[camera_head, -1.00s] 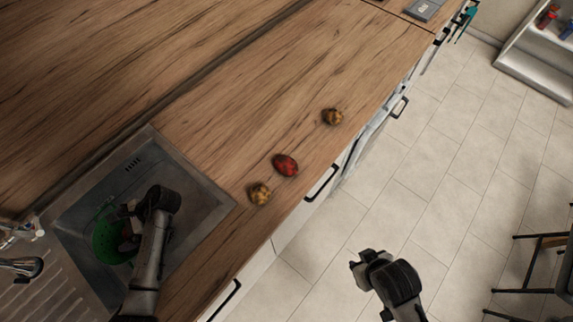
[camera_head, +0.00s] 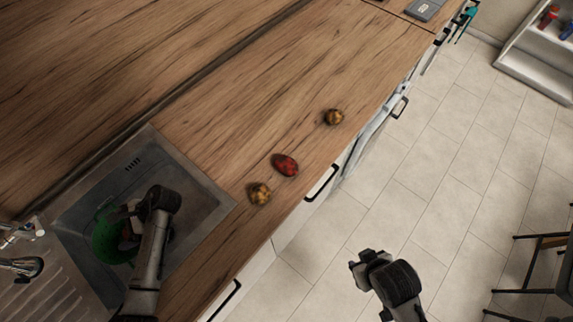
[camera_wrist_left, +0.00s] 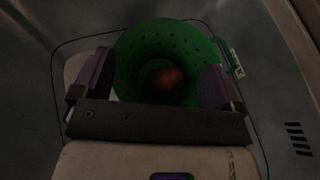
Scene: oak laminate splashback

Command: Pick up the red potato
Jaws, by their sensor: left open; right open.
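A dark red potato (camera_head: 285,165) lies on the wooden counter near its front edge, right of the sink. My left gripper (camera_head: 130,222) is over the sink, apart from this potato. It is open above a green colander (camera_head: 104,238), as the left wrist view shows the colander (camera_wrist_left: 140,50) behind and between the fingers (camera_wrist_left: 157,82). A reddish round thing (camera_wrist_left: 166,78) lies inside the colander, dim and partly shaded; I cannot tell for sure what it is. My right gripper (camera_head: 358,265) is open and empty, out over the floor in front of the counter.
A yellow-brown mottled potato (camera_head: 260,193) lies close beside the red one, and another (camera_head: 334,117) lies farther along the counter. The metal sink (camera_head: 205,190) has a raised rim, with a tap (camera_head: 22,267) at its left. The counter behind the potatoes is clear.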

